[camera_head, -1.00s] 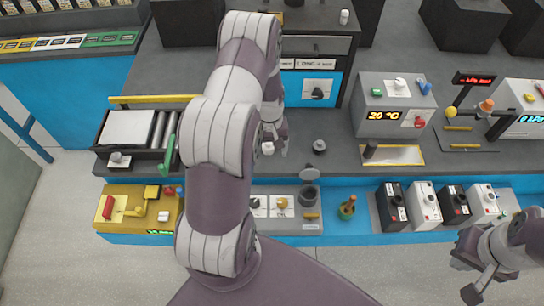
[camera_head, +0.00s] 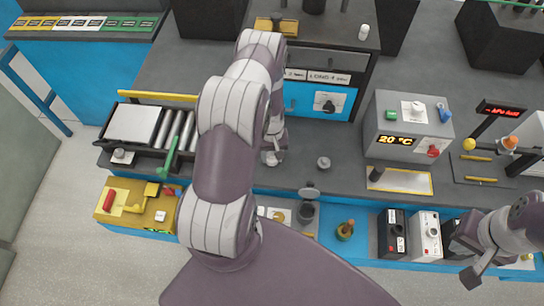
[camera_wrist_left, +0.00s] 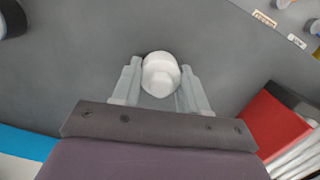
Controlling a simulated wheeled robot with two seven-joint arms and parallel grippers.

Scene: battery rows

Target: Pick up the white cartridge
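The white cartridge (camera_wrist_left: 160,72) is a small rounded white piece. In the left wrist view it sits between the two fingers of my left gripper (camera_wrist_left: 161,85), which hug it on both sides with no clear gap. In the head view my left gripper (camera_head: 272,156) is low over the dark counter, and the cartridge is mostly hidden by the fingers. Whether it is clear of the counter cannot be told. My right gripper (camera_head: 462,262) is at the lower right with its fingers apart and nothing seen between them.
A grey knob (camera_head: 323,163) stands right of my left gripper. A grey box with a 20 °C display (camera_head: 409,125) is farther right. A roller tray (camera_head: 132,124) is at left. Another small white cylinder (camera_head: 364,33) stands at the back. Bare counter lies around the gripper.

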